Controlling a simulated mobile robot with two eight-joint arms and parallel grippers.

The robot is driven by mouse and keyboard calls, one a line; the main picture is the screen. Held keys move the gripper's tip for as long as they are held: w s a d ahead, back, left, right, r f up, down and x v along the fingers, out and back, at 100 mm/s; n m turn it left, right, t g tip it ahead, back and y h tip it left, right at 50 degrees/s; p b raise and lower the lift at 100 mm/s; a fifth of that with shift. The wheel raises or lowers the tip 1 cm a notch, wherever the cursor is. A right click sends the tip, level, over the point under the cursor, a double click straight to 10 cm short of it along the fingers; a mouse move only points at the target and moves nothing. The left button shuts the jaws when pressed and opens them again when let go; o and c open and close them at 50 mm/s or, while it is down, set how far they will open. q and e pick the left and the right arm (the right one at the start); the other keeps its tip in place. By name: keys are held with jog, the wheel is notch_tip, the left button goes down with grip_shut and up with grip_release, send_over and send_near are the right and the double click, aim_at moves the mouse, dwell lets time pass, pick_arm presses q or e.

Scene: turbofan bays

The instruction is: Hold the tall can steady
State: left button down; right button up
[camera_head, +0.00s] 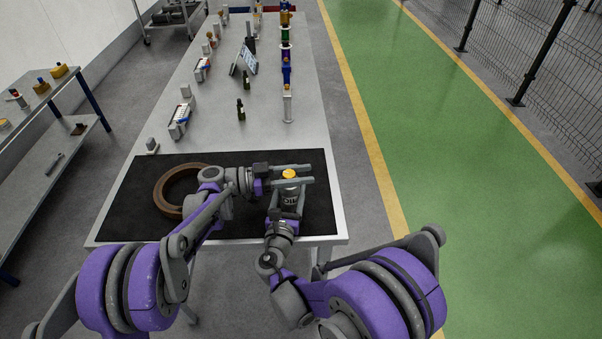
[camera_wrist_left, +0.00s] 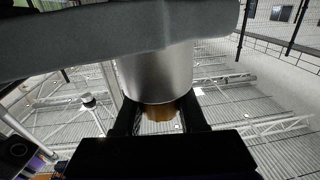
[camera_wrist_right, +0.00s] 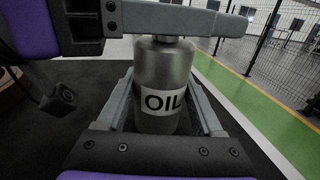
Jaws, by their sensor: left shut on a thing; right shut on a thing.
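The tall can (camera_head: 290,199) is grey metal with a white OIL label and a yellow-orange cap (camera_head: 289,174). It looks upright on the dark mat (camera_head: 322,214). My right gripper (camera_head: 288,190) is shut on the can's body, one finger on each side; the right wrist view shows the can (camera_wrist_right: 163,75) between them. My left gripper (camera_head: 292,175) reaches in from the left at the can's top, its fingers on both sides of the cap. The left wrist view shows the cap (camera_wrist_left: 160,111) between dark fingers. The exact contact points are partly hidden.
A brown ring (camera_head: 168,196) lies on the mat to the left, close to my left arm. Small bottles (camera_head: 241,110), a tablet (camera_head: 247,62) and several coloured items stand farther along the table. A grey shelf (camera_head: 45,115) stands at left. The mat's right edge is clear.

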pick_arm(q)
jog(key=shift+c, duration=2.2)
grip_release()
jog(key=s+a, duration=0.1)
jog(key=a, duration=1.1)
jog(key=shift+s, duration=0.1)
